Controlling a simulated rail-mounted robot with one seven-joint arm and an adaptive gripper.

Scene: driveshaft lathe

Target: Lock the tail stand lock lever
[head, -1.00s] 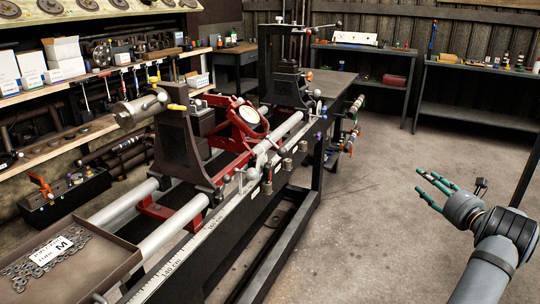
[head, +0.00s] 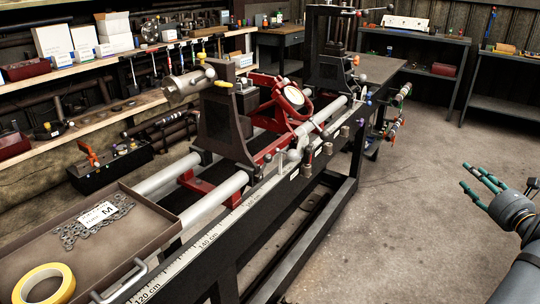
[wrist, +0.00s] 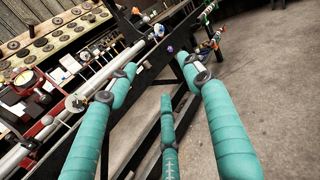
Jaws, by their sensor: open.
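The dark tail stand (head: 222,125) stands upright on the lathe's two rails, left of the middle in the head view. It carries a steel cylinder and a ball-ended handle (head: 209,72). A small yellow lever (head: 223,84) sticks out at its top; which lever is the lock lever I cannot tell for sure. My gripper (head: 468,174), with teal fingers, is open and empty at the far right, over the floor and well apart from the tail stand. In the wrist view my gripper (wrist: 160,75) points toward the lathe's side; the tail stand is not clearly visible there.
A red clamp with a round dial (head: 293,96) sits behind the tail stand. A brown tray (head: 140,240) holds small metal parts, near a yellow tape roll (head: 42,284). Shelves (head: 150,105) line the left wall. The floor (head: 400,230) between lathe and gripper is clear.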

